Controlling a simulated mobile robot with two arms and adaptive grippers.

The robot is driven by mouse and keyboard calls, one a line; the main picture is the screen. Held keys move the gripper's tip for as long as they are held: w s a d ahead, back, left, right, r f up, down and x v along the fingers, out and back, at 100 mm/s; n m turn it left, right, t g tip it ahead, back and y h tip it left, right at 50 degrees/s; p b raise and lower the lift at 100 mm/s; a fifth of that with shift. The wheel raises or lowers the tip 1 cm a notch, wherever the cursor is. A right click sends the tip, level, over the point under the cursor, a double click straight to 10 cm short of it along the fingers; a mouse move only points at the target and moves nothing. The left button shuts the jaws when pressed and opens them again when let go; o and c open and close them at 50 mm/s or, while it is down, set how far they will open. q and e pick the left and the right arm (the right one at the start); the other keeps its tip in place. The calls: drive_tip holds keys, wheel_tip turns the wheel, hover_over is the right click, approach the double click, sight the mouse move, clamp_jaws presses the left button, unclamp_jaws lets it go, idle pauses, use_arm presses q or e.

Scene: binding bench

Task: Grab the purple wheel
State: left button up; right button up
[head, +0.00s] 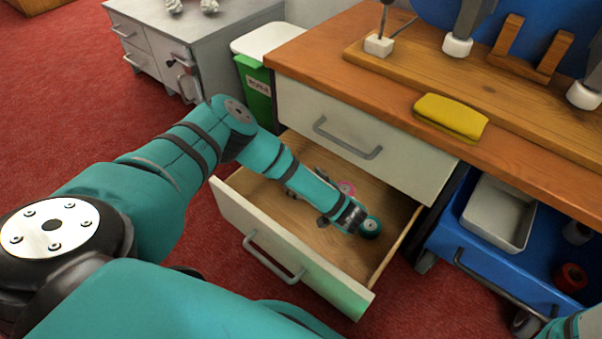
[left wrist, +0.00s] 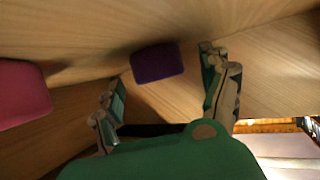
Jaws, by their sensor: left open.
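The purple wheel (left wrist: 157,63) lies on the drawer's wooden floor in the left wrist view, showing as a dark rounded block. My left gripper (left wrist: 161,84) is open, with one finger on each side of the view and the wheel ahead, between the finger directions. No contact with the wheel shows. In the head view my left arm reaches down into the open drawer (head: 232,212) and hides the purple wheel and most of the gripper. My right gripper is not in view.
The drawer walls stand close around the arm. A closed drawer (head: 400,160) is above. A blue cart (head: 450,238) stands at the right.

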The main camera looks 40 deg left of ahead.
use_arm(q)
drive_tip(key=shift+w+a+f, duration=0.15)
drive_tip(key=shift+w+a, duration=0.05)
drive_tip(key=shift+a, duration=0.15)
drive_tip(key=c, duration=1.3)
drive_tip(key=shift+o, duration=0.2)
